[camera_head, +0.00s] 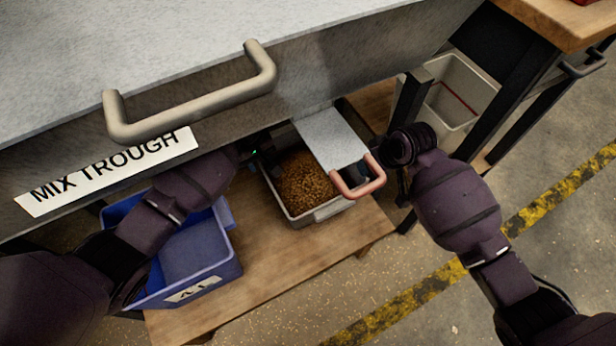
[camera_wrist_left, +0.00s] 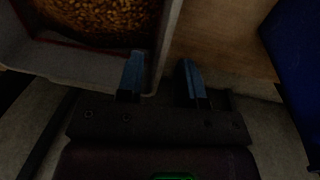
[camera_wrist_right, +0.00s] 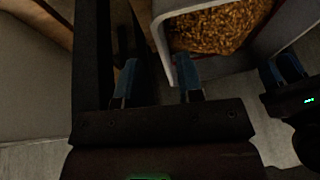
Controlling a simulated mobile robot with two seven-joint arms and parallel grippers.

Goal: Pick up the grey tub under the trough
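The grey tub (camera_head: 298,217), filled with golden grain (camera_head: 303,184), sits on a low wooden shelf under the trough (camera_head: 330,60). My left gripper (camera_head: 262,152) is at the tub's left side. In the left wrist view its fingers (camera_wrist_left: 161,78) are apart, with the wall of the tub (camera_wrist_left: 90,62) between them and no visible grip. My right gripper is at the opposite side, its tips partly hidden in the head view. In the right wrist view its fingers (camera_wrist_right: 158,78) are open around the edge of the tub (camera_wrist_right: 222,64).
A grey slide plate (camera_head: 328,135) with a reddish handle (camera_head: 358,188) hangs over the tub. A blue bin (camera_head: 200,268) stands left on the shelf (camera_head: 270,265). Another pale tub (camera_head: 462,80) stands at the right, beside dark table legs.

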